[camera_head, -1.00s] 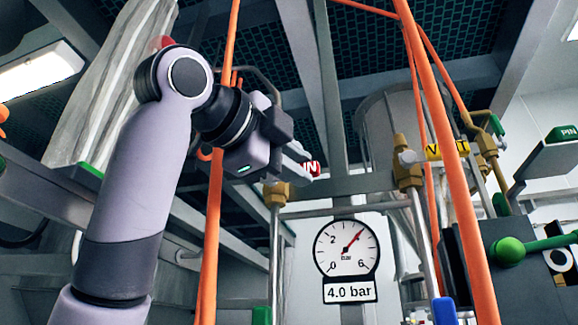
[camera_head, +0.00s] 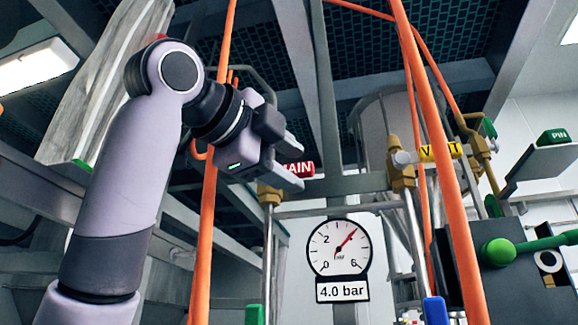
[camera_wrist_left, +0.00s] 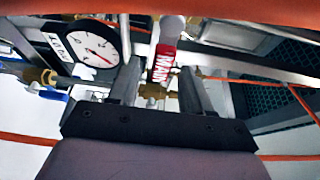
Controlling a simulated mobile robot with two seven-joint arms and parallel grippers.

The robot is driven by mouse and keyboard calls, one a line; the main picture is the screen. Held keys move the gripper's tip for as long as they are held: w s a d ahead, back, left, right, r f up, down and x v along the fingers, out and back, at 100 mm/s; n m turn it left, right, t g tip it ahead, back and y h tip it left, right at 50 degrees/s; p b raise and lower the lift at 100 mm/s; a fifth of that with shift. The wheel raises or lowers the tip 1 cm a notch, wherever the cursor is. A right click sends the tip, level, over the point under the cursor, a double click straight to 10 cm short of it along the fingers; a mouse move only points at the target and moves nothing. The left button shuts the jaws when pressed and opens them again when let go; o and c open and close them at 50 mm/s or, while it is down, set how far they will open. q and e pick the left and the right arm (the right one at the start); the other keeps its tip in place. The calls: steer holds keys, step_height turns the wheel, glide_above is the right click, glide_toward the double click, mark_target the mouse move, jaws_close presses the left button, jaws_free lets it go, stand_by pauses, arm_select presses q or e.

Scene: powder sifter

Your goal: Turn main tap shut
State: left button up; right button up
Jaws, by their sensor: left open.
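The main tap's red MAIN tag (camera_head: 298,169) shows in the head view just past my left gripper's fingertips, above a brass fitting (camera_head: 270,195) on a steel pipe. My left gripper (camera_head: 301,167) is open at the tag. In the left wrist view the red MAIN tag (camera_wrist_left: 162,63), with a pale round knob (camera_wrist_left: 172,27) at its end, lies between the two open fingers of the left gripper (camera_wrist_left: 160,70). I cannot tell whether a finger touches it. The gripper hides part of the tap in the head view. My right gripper is not in view.
A pressure gauge (camera_head: 339,248) labelled 4.0 bar hangs below the tap. Orange hoses (camera_head: 212,200) run close beside my left arm and in front on the right (camera_head: 440,150).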

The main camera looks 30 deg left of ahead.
arm_select(q)
steer(key=s+a+b, duration=0.1)
steer(key=s, duration=0.5)
steer(key=shift+s, duration=0.25)
stand_by(0.3)
